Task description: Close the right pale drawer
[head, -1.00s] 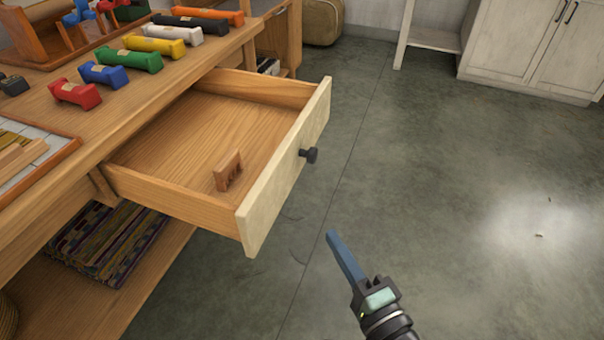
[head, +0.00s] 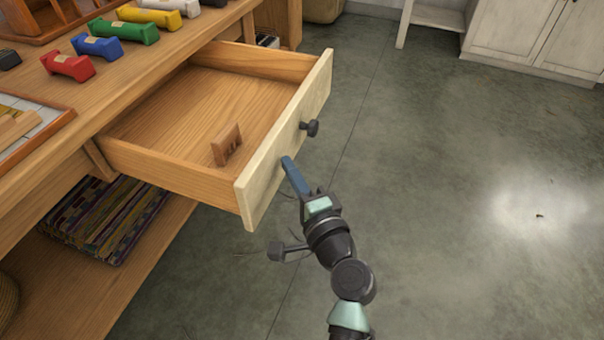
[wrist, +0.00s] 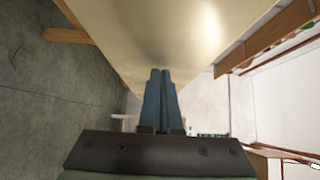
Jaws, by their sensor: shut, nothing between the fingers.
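The pale drawer (head: 255,185) stands pulled far out of the wooden bench in the head view. Its cream front has a dark round knob (head: 312,128). A small brown wooden piece (head: 227,145) lies inside near the front. My gripper (head: 287,162) is shut and empty, its blue fingers pointing at the drawer front, below and left of the knob. In the wrist view the shut fingers (wrist: 159,85) reach up to the pale drawer front (wrist: 160,35). The tips look at or very near its face; I cannot tell whether they touch.
Folded striped cloth (head: 100,220) lies on the shelf below. A pale cabinet (head: 530,35) stands at the back right. The floor (head: 440,200) to the right is clear.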

